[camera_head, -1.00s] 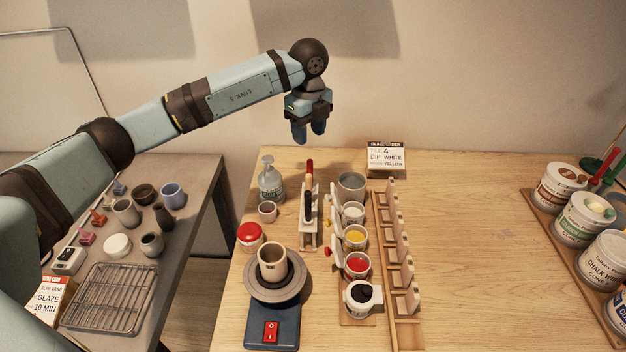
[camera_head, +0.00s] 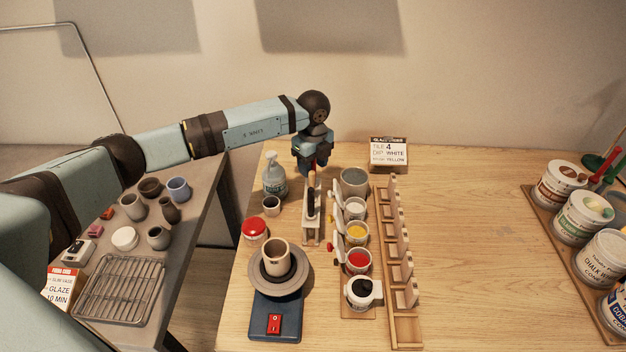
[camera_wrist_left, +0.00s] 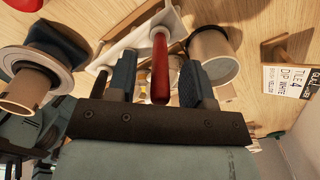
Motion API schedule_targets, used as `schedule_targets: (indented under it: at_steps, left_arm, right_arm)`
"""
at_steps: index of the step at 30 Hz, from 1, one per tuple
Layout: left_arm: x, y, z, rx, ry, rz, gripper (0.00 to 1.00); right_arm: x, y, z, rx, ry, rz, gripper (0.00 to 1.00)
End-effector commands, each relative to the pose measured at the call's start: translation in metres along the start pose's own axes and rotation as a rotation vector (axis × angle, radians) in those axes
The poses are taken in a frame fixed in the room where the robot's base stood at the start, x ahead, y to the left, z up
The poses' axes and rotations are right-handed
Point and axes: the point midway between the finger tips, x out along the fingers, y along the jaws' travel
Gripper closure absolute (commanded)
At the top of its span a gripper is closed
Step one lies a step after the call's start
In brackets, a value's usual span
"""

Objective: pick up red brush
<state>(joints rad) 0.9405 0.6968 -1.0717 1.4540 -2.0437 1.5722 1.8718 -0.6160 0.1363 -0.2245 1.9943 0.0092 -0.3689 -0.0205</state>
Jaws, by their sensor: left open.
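My left gripper (camera_head: 314,166) points down over the rack's far end. In the wrist view its two blue-grey fingers (camera_wrist_left: 158,68) are open, one on each side of the red handle. Gaps show between handle and fingers. A black-handled tool (camera_head: 310,203) stands beside it in the rack.
A spray bottle (camera_head: 274,178) and small cup (camera_head: 271,206) stand left of the rack. A grey pot (camera_head: 354,182) and several glaze cups, including a yellow one (camera_head: 356,233), stand to its right. A sign (camera_head: 388,155) is behind. The table's right middle is clear.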

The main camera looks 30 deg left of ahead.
Motion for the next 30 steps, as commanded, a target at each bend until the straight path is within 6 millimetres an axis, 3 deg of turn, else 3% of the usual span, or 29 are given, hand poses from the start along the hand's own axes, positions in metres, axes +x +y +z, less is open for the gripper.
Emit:
schedule_targets:
  at_steps: [2, 3, 9, 22, 30]
  left_arm:
    - [0.0, 0.0, 0.0, 0.0, 0.0, 0.0, 0.53]
    - [0.0, 0.0, 0.0, 0.0, 0.0, 0.0, 0.57]
    - [0.0, 0.0, 0.0, 0.0, 0.0, 0.0, 1.0]
    - [-0.006, -0.001, 0.0, 0.001, 0.0, -0.001, 1.0]
    - [-0.042, -0.001, 0.0, 0.001, -0.001, -0.004, 1.0]
  right_arm:
    - [0.0, 0.0, 0.002, 0.0, -0.003, -0.001, 0.57]
    - [0.0, -0.001, 0.003, 0.001, -0.005, -0.001, 0.57]
    - [0.001, -0.002, 0.006, 0.001, -0.012, -0.004, 0.57]
    - [0.001, -0.003, 0.005, 0.001, -0.008, -0.005, 0.57]
    - [0.005, -0.004, 0.009, 0.003, -0.006, -0.007, 0.57]
